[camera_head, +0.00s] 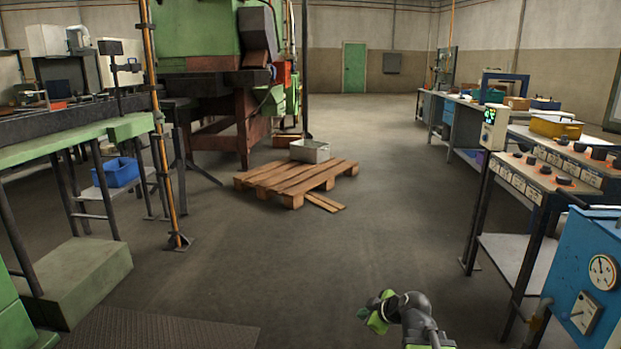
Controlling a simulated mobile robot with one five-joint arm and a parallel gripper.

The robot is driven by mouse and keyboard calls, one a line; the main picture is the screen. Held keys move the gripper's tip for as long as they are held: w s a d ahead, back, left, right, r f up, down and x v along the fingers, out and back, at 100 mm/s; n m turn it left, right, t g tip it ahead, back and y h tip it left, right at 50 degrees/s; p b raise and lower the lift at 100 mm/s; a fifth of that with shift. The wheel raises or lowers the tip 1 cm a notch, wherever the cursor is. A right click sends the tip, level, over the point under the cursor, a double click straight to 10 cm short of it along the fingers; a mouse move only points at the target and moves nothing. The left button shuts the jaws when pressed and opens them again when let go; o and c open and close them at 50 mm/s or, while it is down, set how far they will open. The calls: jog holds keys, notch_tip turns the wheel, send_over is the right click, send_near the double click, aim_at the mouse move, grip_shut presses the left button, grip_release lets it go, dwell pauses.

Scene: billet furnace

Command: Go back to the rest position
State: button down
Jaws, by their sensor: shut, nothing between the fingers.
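My gripper (374,312) shows at the bottom of the head view, right of centre, at the end of my dark, folded arm. It has green parts and is shut, with nothing seen held in it. It is over bare floor and apart from the furniture around it. The fingertips are small and partly hidden in this view.
A wooden pallet (285,178) with a grey bin (310,151) stands ahead on the floor. A control desk (545,170) and a blue gauge cabinet (590,260) stand close on the right. A green-framed conveyor (75,140) runs along the left. The middle floor is clear.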

jog(key=s+a+f+m+g+h, duration=0.1)
jog(key=s+a+f+m+g, duration=0.3)
jog(key=s, duration=0.3)
jog(key=s+d+f+m+g+h, duration=0.2)
jog(key=s+d+m+g+h, duration=0.15)
jog(key=s+m, duration=0.4)
notch_tip(320, 180, up, 38)
jog(key=p, duration=3.8)
jog(key=shift+s+d+f, duration=0.2)
jog(key=shift+s+d, duration=0.05)
jog(key=shift+s, duration=0.05)
jog(key=shift+m+g+y, duration=0.25)
